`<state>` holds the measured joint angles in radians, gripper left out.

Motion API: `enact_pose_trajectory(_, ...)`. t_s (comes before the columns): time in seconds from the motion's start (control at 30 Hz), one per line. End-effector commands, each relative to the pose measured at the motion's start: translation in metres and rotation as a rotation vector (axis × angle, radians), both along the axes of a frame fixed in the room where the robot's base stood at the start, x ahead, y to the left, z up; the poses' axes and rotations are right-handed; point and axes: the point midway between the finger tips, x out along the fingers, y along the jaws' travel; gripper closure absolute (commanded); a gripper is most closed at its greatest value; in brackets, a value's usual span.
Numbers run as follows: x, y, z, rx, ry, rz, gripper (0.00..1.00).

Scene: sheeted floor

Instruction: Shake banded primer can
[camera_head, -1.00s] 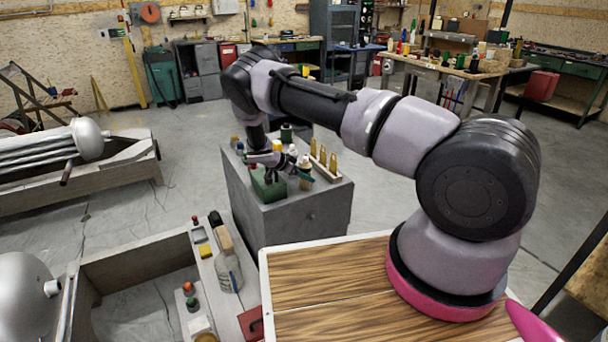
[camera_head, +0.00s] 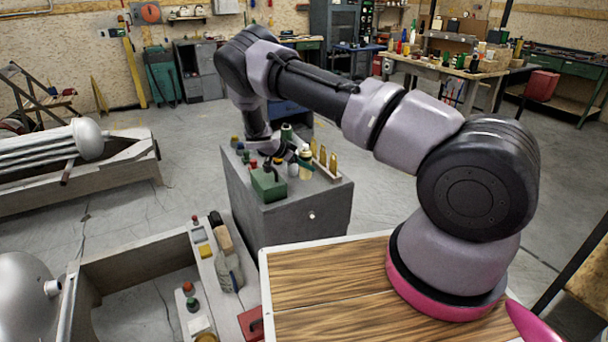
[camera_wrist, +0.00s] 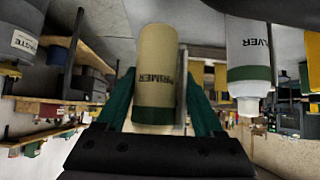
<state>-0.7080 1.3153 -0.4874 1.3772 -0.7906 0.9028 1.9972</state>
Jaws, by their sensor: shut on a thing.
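The primer can (camera_wrist: 155,60) is cream-coloured, with the word PRIMER and a dark green band at the end nearer my palm in the wrist view. My gripper (camera_wrist: 158,105) has its green fingers shut on the can, one on each side. In the head view my gripper (camera_head: 301,160) is over the grey cabinet top, and the cream can (camera_head: 305,170) shows at the green fingers, partly covered. Whether its base touches the cabinet top cannot be told.
The grey cabinet (camera_head: 290,218) carries a green box (camera_head: 268,184), a rack of brass-coloured bottles (camera_head: 323,157) and small containers. A white, green-banded bottle (camera_wrist: 248,50) is right of the can and a grey labelled container (camera_wrist: 22,35) left. Open floor lies beyond the cabinet.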

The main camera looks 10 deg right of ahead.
Motion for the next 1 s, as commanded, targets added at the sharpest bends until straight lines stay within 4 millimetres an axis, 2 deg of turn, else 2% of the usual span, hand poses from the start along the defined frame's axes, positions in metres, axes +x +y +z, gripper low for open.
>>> enact_pose_trajectory(0.23,0.001,0.0,0.004,0.0,-0.001,0.0,0.51)
enact_pose_trajectory(0.7,0.001,0.001,0.07,0.001,-0.002,-0.001,0.51)
enact_pose_trajectory(0.83,0.0,0.0,0.079,0.0,-0.001,-0.001,0.51)
enact_pose_trajectory(1.0,0.0,0.0,0.08,0.0,-0.001,-0.001,0.51)
